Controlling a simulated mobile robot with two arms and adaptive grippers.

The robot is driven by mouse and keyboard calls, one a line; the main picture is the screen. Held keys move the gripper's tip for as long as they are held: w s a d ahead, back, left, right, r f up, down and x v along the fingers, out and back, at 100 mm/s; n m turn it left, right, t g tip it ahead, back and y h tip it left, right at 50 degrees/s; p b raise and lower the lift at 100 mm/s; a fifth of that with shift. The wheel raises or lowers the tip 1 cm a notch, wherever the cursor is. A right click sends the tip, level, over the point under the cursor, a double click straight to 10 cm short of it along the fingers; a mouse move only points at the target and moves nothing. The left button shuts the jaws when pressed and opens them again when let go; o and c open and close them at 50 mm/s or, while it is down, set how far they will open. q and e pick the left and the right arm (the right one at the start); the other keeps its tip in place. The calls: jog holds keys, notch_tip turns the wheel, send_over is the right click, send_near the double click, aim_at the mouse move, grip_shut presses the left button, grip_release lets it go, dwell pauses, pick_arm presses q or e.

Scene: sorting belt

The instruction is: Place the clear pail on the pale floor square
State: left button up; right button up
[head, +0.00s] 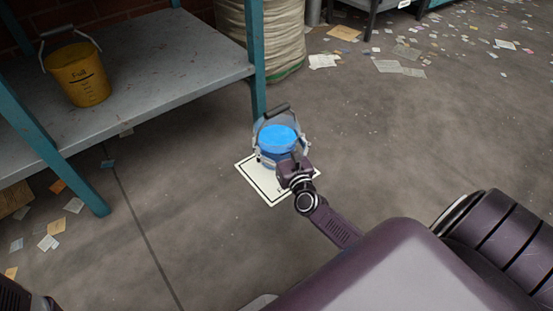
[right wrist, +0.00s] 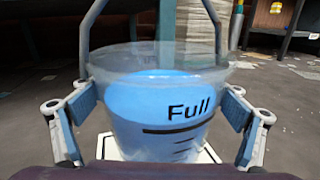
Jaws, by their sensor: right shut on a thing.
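The clear pail (head: 277,136) holds bright blue contents and has a raised handle with a dark grip. In the right wrist view the pail (right wrist: 160,145) is upright and marked "Full". My right gripper (head: 281,153) is shut on it, with a finger pad against each side. The pale floor square (head: 264,190), white with a dark border line, lies under the pail, which overlaps its far part in the head view. I cannot tell whether the pail's base touches the square. My left gripper is not in view.
A grey shelf (head: 150,75) with teal legs stands at the left and bears a yellow pail (head: 78,75) marked "Full". One teal leg rises just behind the clear pail. A pale sack (head: 282,40) stands behind. Paper scraps litter the floor; the floor to the right is mostly clear.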

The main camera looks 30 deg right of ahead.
aim_at(271, 139)
jog(key=shift+f+b, duration=1.95)
jog(key=shift+f, duration=1.05)
jog(key=shift+f, duration=0.15)
jog(key=o, duration=1)
